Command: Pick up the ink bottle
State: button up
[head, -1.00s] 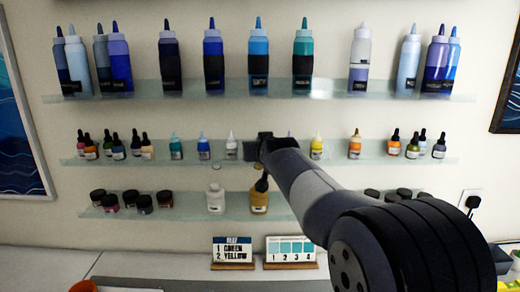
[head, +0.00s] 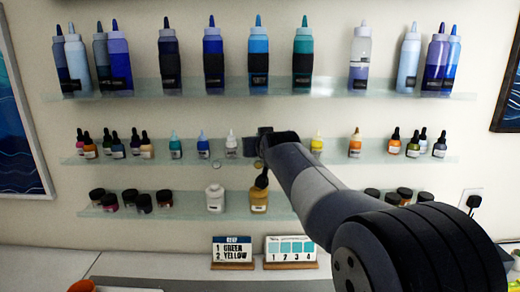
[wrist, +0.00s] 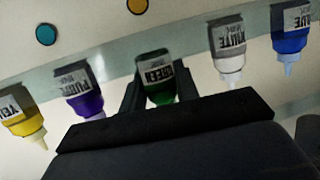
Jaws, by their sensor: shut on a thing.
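The green ink bottle (wrist: 157,78) is between the jaws of my gripper (wrist: 158,85) in the wrist view, where things appear upside down. In the head view my gripper (head: 264,142) is at the middle shelf, right of the white bottle (head: 231,146), and hides the green bottle. I cannot tell whether the bottle still touches the shelf.
The purple bottle (wrist: 86,93) and white bottle (wrist: 228,50) stand close on either side of the held one. The middle glass shelf (head: 85,160) is under the row. Squeeze bottles fill the upper shelf (head: 130,90); jars stand on the lower shelf (head: 185,213).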

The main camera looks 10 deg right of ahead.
notch_tip(320, 180, up, 6)
jog(key=shift+f+b, duration=0.1)
jog(key=shift+b, duration=0.2)
jog(key=s+a+b, duration=0.1)
jog(key=s+b, duration=0.1)
jog(key=s, duration=0.4)
jog(key=s+a+b, duration=0.1)
jog(key=s+b, duration=0.1)
jog(key=s, duration=0.4)
jog(key=s+a+b, duration=0.1)
jog(key=s+b, duration=0.1)
jog(key=s, duration=0.5)
jog(key=shift+s+a, duration=0.1)
jog(key=shift+a, duration=0.3)
jog(key=o, duration=0.3)
jog(key=shift+c, duration=1.4)
